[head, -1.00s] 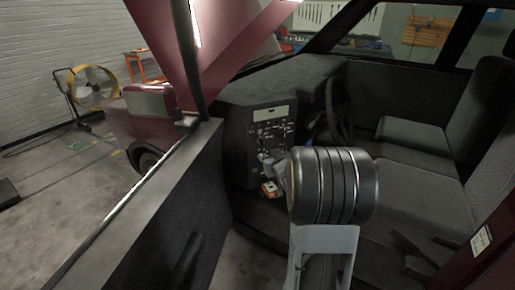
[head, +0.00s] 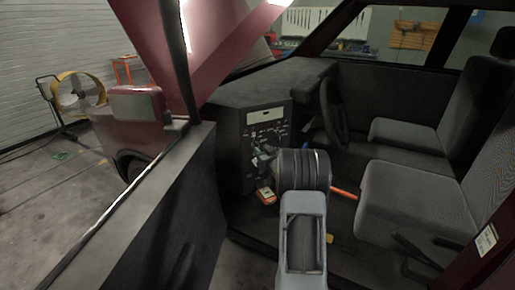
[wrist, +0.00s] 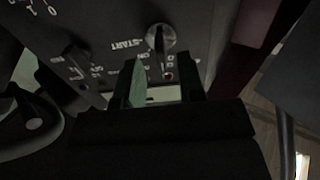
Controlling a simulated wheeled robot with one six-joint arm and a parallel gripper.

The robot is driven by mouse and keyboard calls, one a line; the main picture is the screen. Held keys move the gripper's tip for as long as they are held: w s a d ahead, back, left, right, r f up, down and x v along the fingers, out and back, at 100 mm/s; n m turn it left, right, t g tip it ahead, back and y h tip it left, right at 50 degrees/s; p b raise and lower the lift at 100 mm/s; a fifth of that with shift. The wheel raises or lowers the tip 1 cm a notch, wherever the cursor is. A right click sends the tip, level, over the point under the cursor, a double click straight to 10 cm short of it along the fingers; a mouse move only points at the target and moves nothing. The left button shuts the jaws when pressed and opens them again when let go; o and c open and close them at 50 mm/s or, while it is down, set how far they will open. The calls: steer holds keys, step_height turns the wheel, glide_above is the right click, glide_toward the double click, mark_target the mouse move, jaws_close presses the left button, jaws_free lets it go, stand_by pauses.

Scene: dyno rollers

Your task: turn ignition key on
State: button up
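The ignition key switch (wrist: 161,40) is a round metal switch with a dark key or lever on a dark panel in the wrist view. START and ON are lettered beside it. The same control panel (head: 266,118) stands inside the open door in the head view. My gripper (wrist: 158,90) has its two dark fingers apart, with the key's lower end seen just beyond the gap; I cannot tell whether they touch it. In the head view, my gripper (head: 263,164) is close to the panel's lower part, and my wrist hides some of it.
The open car door (head: 165,200) stands at left. The steering wheel (head: 331,112) and the seats (head: 410,200) lie at right. A small orange-and-white object (head: 265,195) sits below the panel. An orange rod (head: 345,192) shows beside my wrist.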

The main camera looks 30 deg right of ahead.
steer(key=shift+w+d, duration=0.2)
steer(key=shift+w, duration=1.65)
steer(key=shift+c, duration=0.3)
jaws_close()
